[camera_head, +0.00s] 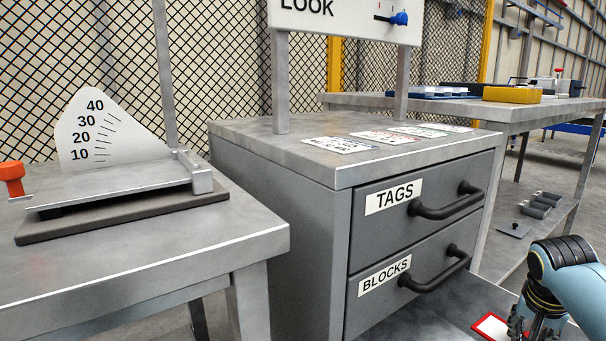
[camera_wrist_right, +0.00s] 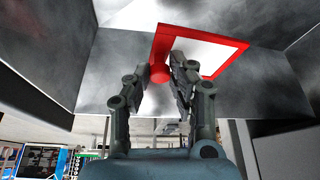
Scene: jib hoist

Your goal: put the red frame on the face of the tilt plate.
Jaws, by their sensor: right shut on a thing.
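The red frame (camera_head: 491,325), with a white panel inside its border, is at the bottom right of the head view, partly cut off. My left gripper is not in view.
A white angle scale (camera_head: 88,130) stands behind the plate, and an orange knob (camera_head: 12,178) is at its left.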

